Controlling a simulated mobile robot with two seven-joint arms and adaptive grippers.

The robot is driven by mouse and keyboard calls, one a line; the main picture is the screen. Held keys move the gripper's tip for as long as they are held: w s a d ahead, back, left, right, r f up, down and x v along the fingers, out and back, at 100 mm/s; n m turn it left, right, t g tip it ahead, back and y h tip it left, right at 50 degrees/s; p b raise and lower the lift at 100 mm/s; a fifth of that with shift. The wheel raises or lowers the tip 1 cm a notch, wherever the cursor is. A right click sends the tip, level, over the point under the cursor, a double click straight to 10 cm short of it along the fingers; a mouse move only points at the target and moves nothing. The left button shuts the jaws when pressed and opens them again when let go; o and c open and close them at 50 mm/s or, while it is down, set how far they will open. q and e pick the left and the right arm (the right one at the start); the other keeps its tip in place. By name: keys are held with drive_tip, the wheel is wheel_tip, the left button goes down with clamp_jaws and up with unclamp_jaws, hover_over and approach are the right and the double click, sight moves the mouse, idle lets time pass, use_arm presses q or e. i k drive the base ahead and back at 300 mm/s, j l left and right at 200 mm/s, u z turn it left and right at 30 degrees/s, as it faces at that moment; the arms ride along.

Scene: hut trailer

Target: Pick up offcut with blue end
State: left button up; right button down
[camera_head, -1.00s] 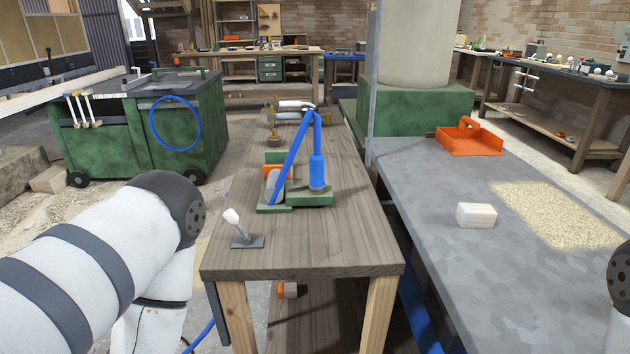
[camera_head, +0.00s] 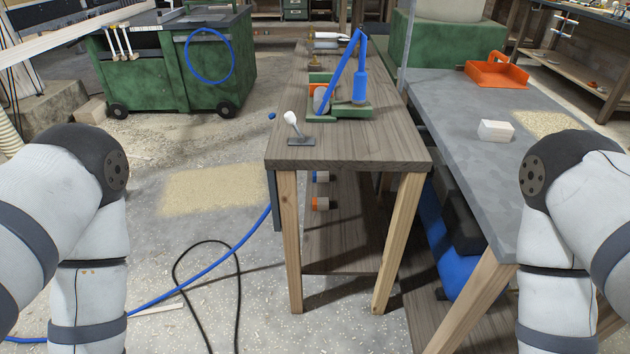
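A small offcut with a blue end (camera_head: 322,176) lies on the lower shelf of the wooden workbench, under the tabletop. Its blue end faces left. A similar offcut with an orange end (camera_head: 322,203) lies just in front of it on the same shelf. My left and right arms show at the two sides of the picture, but both grippers are out of view.
The wooden workbench (camera_head: 345,150) carries a blue-armed green machine and a white-knobbed lever (camera_head: 292,120). A grey table (camera_head: 460,130) with a white block (camera_head: 495,130) stands at right. A blue hose and black cable (camera_head: 239,290) lie on the floor.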

sight(320, 176)
drive_tip(key=i+j+z, duration=0.4)
drive_tip(key=j, duration=0.45)
drive_tip(key=j+z, duration=0.45)
drive_tip(key=j, duration=0.4)
drive_tip(key=j+z, duration=0.4)
drive_tip(key=j, duration=0.55)
drive_tip(key=i+j+z, duration=0.25)
drive_tip(key=j, duration=0.2)
drive_tip(key=j+z, duration=0.2)
drive_tip(key=j, duration=0.3)
drive_tip(key=i+j+z, duration=0.1)
drive_tip(key=j+z, duration=0.15)
drive_tip(key=j, duration=0.25)
drive_tip(key=i+j+z, duration=0.2)
drive_tip(key=j+z, duration=0.15)
drive_tip(key=j, duration=0.4)
drive_tip(key=i+j+z, duration=0.15)
drive_tip(key=j+z, duration=0.15)
drive_tip(key=j, duration=0.5)
drive_tip(key=j+z, duration=0.35)
drive_tip(key=j, duration=0.45)
